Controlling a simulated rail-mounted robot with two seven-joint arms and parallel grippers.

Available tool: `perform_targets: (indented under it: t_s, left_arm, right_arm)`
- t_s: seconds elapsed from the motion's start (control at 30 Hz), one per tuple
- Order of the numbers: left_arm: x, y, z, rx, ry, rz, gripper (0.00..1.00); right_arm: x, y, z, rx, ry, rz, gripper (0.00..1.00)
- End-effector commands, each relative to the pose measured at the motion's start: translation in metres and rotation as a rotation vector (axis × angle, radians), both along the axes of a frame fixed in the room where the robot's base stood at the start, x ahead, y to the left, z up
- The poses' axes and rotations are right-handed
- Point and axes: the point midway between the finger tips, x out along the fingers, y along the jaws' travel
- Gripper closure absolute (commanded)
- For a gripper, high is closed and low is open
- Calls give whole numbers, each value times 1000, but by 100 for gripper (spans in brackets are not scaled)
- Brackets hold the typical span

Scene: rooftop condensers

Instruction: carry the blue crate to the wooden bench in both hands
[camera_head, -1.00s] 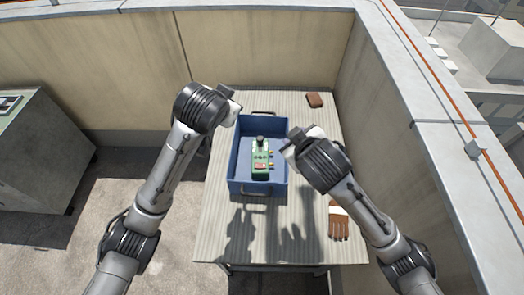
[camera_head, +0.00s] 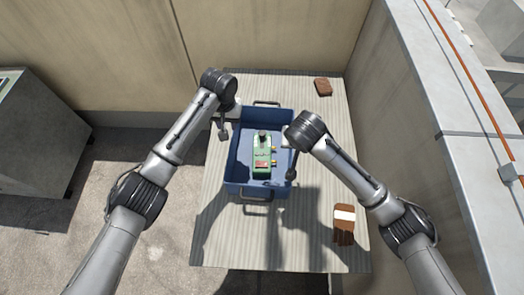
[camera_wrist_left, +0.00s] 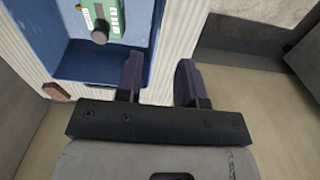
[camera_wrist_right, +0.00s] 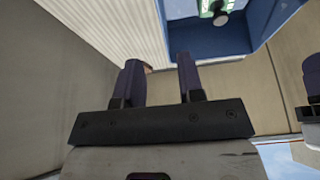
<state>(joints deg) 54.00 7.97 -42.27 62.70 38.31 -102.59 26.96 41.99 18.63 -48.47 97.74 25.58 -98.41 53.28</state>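The blue crate (camera_head: 233,172) stands upright on a pale ribbed table (camera_head: 222,230), with a metal handle at its far and near ends. A green device (camera_head: 262,160) lies inside it; its top also shows in the left wrist view (camera_wrist_left: 110,18). My left gripper (camera_head: 223,130) is open and empty by the crate's left side, with its fingers (camera_wrist_left: 160,82) apart. My right gripper (camera_head: 291,165) is by the right side; its fingers (camera_wrist_right: 160,80) are apart with nothing between them. I cannot tell whether either touches the crate. I cannot make out a wooden bench.
A brown block-like item (camera_head: 323,87) lies at the table's back right. A brown item with a white band (camera_head: 344,222) lies at the front right. Beige walls (camera_head: 270,35) close off the back and right. A grey cabinet (camera_head: 38,130) stands left, with open floor between.

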Motion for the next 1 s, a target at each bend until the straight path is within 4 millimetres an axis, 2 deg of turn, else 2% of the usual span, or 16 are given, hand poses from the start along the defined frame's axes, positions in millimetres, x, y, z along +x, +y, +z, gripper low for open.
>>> perform_targets:
  t_s: [0.33, 0.47, 0.67, 1.0]
  left_arm:
    - [0, 0, 0, 0, -1, 5, 65]
    - [0, 0, -7, 0, -1, 4, 65]
    - [0, 0, -34, 1, 2, 5, 65]
    - [0, 0, -93, 0, 1, 5, 65]
  right_arm:
    - [0, 0, 0, 3, -1, -7, 65]
    - [2, 0, -6, 2, 0, -8, 65]
    - [12, -2, -31, 0, 2, -9, 65]
    - [35, -3, -86, 1, 1, -8, 65]
